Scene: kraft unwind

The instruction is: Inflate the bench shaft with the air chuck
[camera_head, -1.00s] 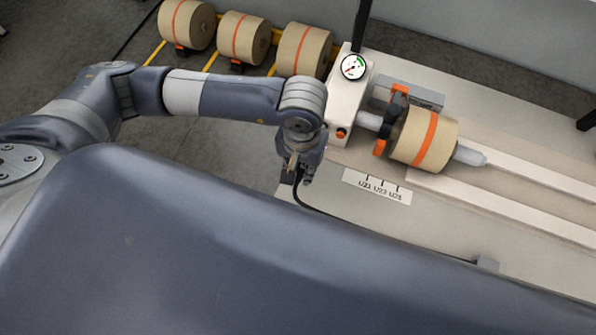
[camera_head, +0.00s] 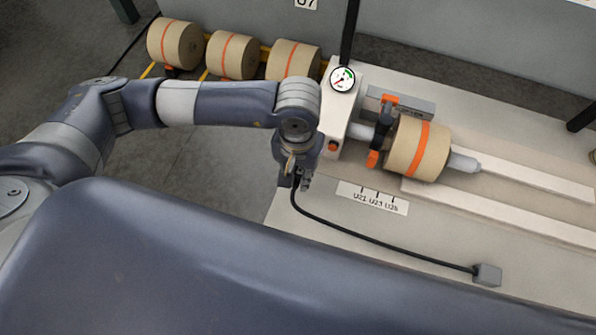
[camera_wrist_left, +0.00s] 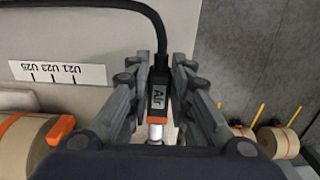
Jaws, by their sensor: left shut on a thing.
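My left gripper (camera_head: 297,182) hangs at the left edge of the bench, in front of the white gauge housing. In the left wrist view, my left gripper (camera_wrist_left: 158,100) is shut on the black air chuck (camera_wrist_left: 158,95), which is labelled "Air" and has a metal tip. In the head view the chuck is mostly hidden by the gripper. Its black hose (camera_head: 370,236) runs to a grey block on the bench. The bench shaft (camera_head: 464,162) is a pale bar through a kraft roll (camera_head: 417,149) with an orange band. The gauge (camera_head: 343,79) is on the housing. My right gripper is not in view.
The bench (camera_head: 330,222) carries a label strip (camera_head: 372,198) reading U21, U23, U25. A grey hose block (camera_head: 487,274) sits at the bench's front. Several banded rolls (camera_head: 232,56) rest on yellow rails behind left. A dark post (camera_head: 350,30) stands behind the gauge housing.

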